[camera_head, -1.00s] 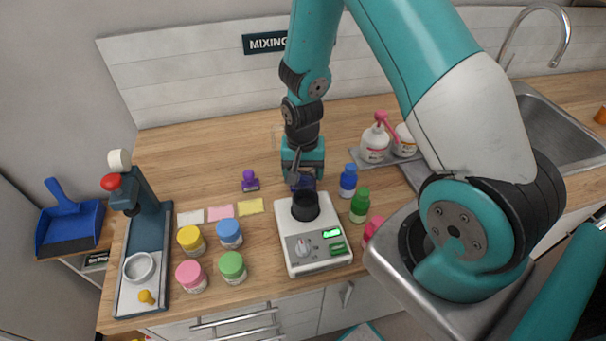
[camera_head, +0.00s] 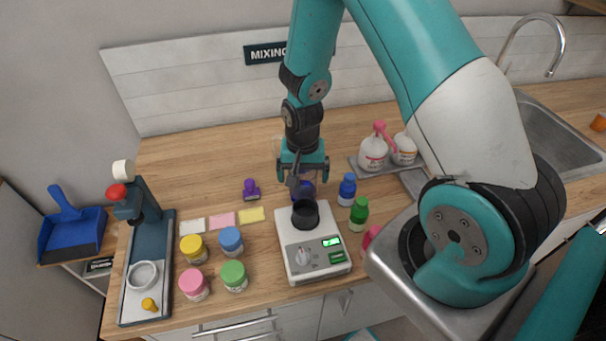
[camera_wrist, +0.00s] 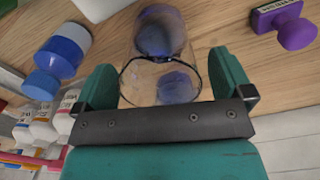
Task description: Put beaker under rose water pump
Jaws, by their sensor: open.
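A clear glass beaker (camera_wrist: 158,82) with a dark rim line and blue-purple contents sits between the two fingers of my gripper (camera_wrist: 162,62) in the wrist view. My gripper is open, with gaps visible at the beaker's sides. In the head view my gripper (camera_head: 303,178) points down behind the scale, and the blue-purple of the beaker (camera_head: 304,191) shows below it, partly hidden. A white bottle with a pink pump (camera_head: 373,153) stands on a grey tray (camera_head: 368,172) to the right. Its label is too small to read.
Blue (camera_head: 347,190) and green (camera_head: 359,214) bottles are at right, a purple stamp (camera_head: 251,189) at left. Another white bottle (camera_head: 404,149) stands beside the pump bottle. Several coloured jars stand front left.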

